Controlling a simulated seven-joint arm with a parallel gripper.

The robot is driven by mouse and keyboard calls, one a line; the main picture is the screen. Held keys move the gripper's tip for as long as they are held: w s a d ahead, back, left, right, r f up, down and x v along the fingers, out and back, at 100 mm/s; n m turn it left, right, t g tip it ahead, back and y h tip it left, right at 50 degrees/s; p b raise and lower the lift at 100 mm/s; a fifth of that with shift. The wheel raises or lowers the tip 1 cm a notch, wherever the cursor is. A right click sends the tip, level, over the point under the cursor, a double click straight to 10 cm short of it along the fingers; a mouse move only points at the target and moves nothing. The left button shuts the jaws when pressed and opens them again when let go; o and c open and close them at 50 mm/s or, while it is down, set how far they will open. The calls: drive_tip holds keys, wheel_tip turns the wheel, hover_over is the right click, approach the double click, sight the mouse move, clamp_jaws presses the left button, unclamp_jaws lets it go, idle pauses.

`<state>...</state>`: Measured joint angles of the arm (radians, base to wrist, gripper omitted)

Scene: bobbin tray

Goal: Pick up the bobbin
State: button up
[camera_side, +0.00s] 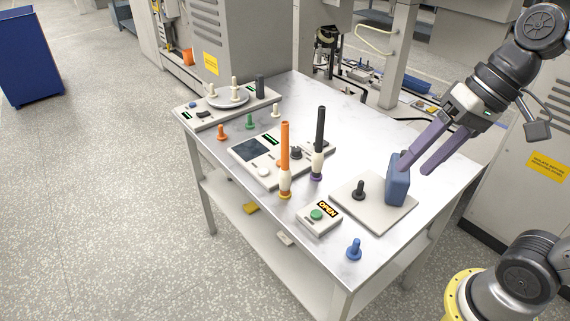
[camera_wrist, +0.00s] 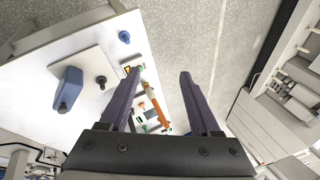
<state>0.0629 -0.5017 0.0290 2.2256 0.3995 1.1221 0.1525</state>
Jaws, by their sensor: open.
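No single piece is clearly marked as the bobbin. Small spool-like pegs stand on the table: a blue one (camera_side: 354,250) at the front corner, an orange one (camera_side: 222,133), a green one (camera_side: 250,121) and a cream one (camera_side: 276,109) farther back. The blue peg also shows in the wrist view (camera_wrist: 124,37). My gripper (camera_side: 416,170), with purple fingers, is open above the table's right side. In the side view one fingertip overlaps the blue block (camera_side: 397,182). In the wrist view the block (camera_wrist: 68,89) lies left of both fingers, and nothing is held.
The block and a black knob (camera_side: 359,189) stand on a pale plate (camera_side: 375,217). Tall orange (camera_side: 285,150) and black (camera_side: 320,130) rods rise mid-table by a panel (camera_side: 250,149). A green-button box reading OPEN (camera_side: 319,217) sits in front. A dish (camera_side: 217,102) holds cream pegs.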

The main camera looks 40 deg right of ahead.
drive_tip(key=w+a+r+m+y, duration=0.1)
drive_tip(key=w+a+m+y, duration=0.45)
drive_tip(key=w, duration=0.35)
drive_tip(key=m+t+y, duration=0.5)
drive_tip(key=m+t, duration=0.3)
drive_tip(key=m, duration=0.8)
hover_over(285, 161)
drive_tip(key=d, duration=0.2)
wheel_tip(285, 161, down, 22)
drive_tip(key=shift+f+x, duration=0.2)
drive_tip(key=shift+x, duration=0.95)
drive_tip(key=shift+f+x, duration=0.2)
drive_tip(key=shift+x, duration=0.95)
clamp_jaws()
